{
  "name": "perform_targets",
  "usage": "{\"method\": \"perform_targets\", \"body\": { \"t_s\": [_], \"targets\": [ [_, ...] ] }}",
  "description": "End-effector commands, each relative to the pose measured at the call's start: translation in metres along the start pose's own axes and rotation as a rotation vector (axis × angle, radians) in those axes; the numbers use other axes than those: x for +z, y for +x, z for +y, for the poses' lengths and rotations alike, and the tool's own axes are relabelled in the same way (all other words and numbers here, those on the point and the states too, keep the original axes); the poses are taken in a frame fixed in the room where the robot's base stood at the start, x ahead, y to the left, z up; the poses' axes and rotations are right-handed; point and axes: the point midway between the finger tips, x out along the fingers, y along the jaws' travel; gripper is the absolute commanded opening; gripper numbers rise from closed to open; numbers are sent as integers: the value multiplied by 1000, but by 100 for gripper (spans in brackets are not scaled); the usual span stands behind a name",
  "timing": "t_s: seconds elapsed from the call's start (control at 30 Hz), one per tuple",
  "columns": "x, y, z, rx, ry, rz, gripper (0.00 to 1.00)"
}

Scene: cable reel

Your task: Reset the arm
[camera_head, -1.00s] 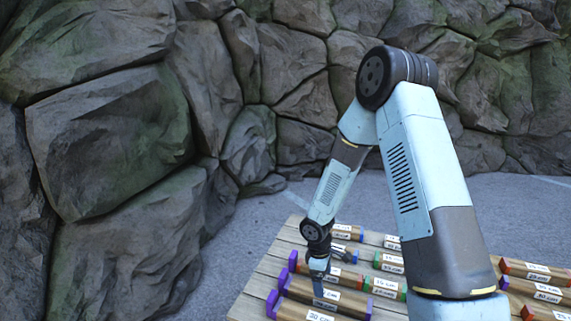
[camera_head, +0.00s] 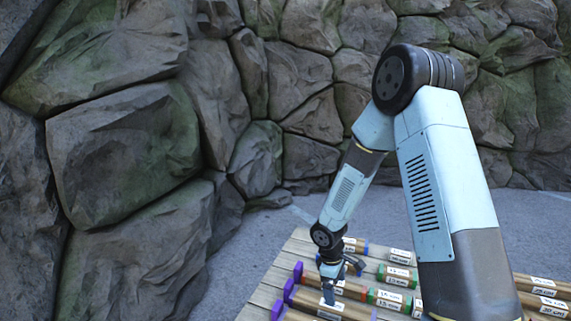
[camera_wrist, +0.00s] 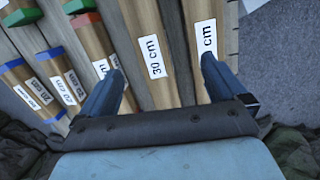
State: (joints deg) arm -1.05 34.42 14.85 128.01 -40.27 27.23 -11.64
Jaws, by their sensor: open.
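My arm stands at the right of the head view and bends down to my gripper (camera_head: 329,296), which is low over the wooden pallet. In the wrist view my gripper (camera_wrist: 166,85) is open, its two blue fingers spread wide with nothing held between them. A wooden bar labelled 30 cm (camera_wrist: 155,40) lies below, between the fingertips in the picture. Another labelled bar (camera_wrist: 205,25) lies by the right finger. I cannot tell whether the fingers touch any bar.
The slatted pallet (camera_head: 262,297) holds several labelled wooden bars with purple, blue, green and red ends, such as a green-ended bar (camera_head: 397,277). A rock wall (camera_head: 125,150) rises at the left and back. Grey floor (camera_head: 238,252) lies clear between wall and pallet.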

Motion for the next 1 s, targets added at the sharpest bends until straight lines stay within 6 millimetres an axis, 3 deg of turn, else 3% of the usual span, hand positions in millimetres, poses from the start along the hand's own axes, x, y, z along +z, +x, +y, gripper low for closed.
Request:
{"method": "perform_targets", "body": {
  "t_s": [0.17, 0.47, 0.77, 1.0],
  "targets": [
    [14, -34, 9, 38, 70, 3, 98],
    [55, -117, 18, 118, 261, 24, 98],
    [98, -194, 7, 175, 460, 76, 98],
    [133, -247, -13, 201, 615, 139, 98]
  ]
}}
